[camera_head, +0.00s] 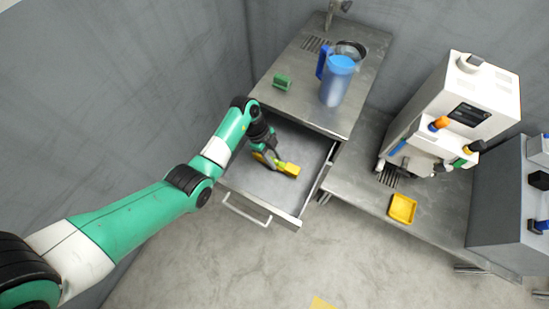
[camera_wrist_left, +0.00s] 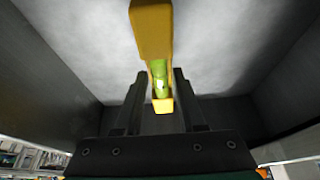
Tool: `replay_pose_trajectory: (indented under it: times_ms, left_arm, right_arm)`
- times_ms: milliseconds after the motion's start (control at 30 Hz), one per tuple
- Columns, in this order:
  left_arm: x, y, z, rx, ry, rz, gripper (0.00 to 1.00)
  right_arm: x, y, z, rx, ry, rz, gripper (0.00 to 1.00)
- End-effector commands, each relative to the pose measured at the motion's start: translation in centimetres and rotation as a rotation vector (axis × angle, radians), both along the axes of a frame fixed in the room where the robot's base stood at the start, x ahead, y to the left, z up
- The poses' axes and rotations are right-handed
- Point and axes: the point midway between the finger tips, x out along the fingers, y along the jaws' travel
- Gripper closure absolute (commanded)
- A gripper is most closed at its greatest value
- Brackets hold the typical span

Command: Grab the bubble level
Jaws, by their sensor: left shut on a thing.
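The bubble level is a yellow bar with a green vial. In the head view the bubble level (camera_head: 290,169) is inside the open drawer (camera_head: 301,192). My left gripper (camera_head: 274,160) reaches down into the drawer and is shut on it. In the left wrist view the bubble level (camera_wrist_left: 153,35) extends away from between the fingers of my left gripper (camera_wrist_left: 160,95), and its green vial shows near the fingertips. Whether the level touches the drawer floor I cannot tell. My right gripper is not in view.
A blue pitcher (camera_head: 338,82) and a green object (camera_head: 282,82) stand on the metal counter (camera_head: 304,107) above the drawer. To the right are a white machine (camera_head: 449,97) and a yellow tray (camera_head: 402,208). The drawer walls surround my left gripper closely.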

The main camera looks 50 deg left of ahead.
Motion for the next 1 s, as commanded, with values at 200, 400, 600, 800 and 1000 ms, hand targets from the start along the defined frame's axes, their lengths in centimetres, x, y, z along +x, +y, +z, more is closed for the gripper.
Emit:
replay_pose_trajectory:
  times_ms: [200, 400, 600, 800, 1000]
  left_arm:
    - [-2.0, -2.9, 6.6, 0.000, -0.003, -0.004, 1.00]
    - [-5.3, -7.3, 9.5, -0.001, 0.002, -0.006, 1.00]
    - [-7.4, -10.3, 10.7, 0.000, 0.001, -0.004, 1.00]
    - [-8.2, -11.4, 10.9, -0.001, 0.000, 0.000, 1.00]
    - [-8.2, -11.4, 10.9, -0.001, 0.000, 0.000, 1.00]
  right_arm:
    - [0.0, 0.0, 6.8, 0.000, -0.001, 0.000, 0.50]
    - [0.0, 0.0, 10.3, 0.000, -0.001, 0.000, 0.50]
    - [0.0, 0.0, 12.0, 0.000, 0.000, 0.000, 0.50]
    - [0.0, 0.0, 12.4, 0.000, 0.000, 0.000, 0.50]
    - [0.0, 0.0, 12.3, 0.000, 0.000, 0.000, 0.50]
